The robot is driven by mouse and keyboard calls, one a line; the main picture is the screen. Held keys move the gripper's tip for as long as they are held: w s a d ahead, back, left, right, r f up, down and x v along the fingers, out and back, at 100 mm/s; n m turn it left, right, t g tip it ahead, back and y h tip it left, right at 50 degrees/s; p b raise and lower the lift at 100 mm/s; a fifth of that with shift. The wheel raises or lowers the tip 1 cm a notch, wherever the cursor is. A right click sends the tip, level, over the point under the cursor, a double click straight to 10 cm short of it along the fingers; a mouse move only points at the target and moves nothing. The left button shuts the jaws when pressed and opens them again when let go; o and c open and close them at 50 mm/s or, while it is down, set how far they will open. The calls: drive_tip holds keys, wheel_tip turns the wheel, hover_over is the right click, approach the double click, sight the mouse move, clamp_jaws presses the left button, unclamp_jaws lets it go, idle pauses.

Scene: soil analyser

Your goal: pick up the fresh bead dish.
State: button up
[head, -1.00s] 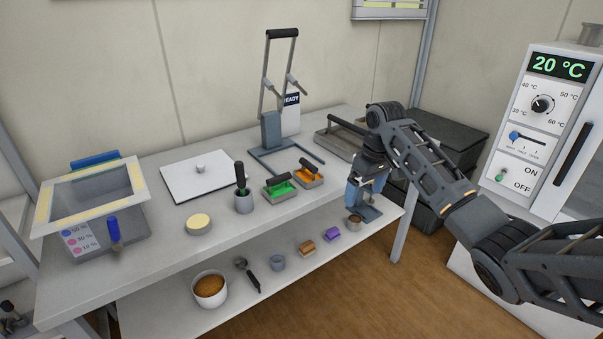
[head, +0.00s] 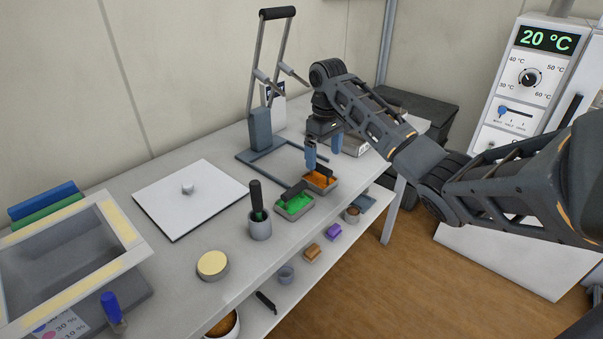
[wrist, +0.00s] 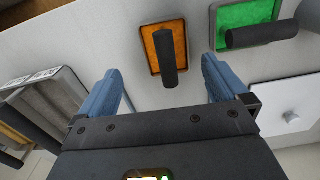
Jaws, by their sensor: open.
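Two small dishes with black handles stand on the bench. One holds orange beads (head: 325,183) and the other, nearer, holds green beads (head: 297,207); no label showing which is fresh is visible. My gripper (head: 323,153) is open and empty, with blue fingers pointing down just above and behind the orange dish. In the wrist view the orange dish (wrist: 151,47) lies ahead of the open fingers (wrist: 161,70), its black handle between their lines. The green dish (wrist: 262,17) is to the right there. Neither dish is touched, as far as I can see.
A grey press frame (head: 262,155) stands behind the dishes. A cup with a black-handled tool (head: 260,228), a yellow-topped round tin (head: 212,265) and a white lidded plate (head: 190,197) are to the left. Small items, including a purple block (head: 334,231), sit on the lower shelf.

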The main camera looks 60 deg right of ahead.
sight(319, 179)
drive_tip(key=shift+w+f, duration=0.15)
drive_tip(key=shift+f, duration=0.5)
drive_tip(key=f, duration=0.6)
drive_tip(key=shift+w+a+f+p, duration=0.15)
drive_tip(key=shift+a+f+p, duration=0.15)
drive_tip(key=shift+a+p, duration=0.1)
drive_tip(key=shift+c, duration=0.2)
drive_tip(key=c, duration=1)
drive_tip(key=shift+c, duration=0.4)
drive_tip(key=shift+r, duration=0.15)
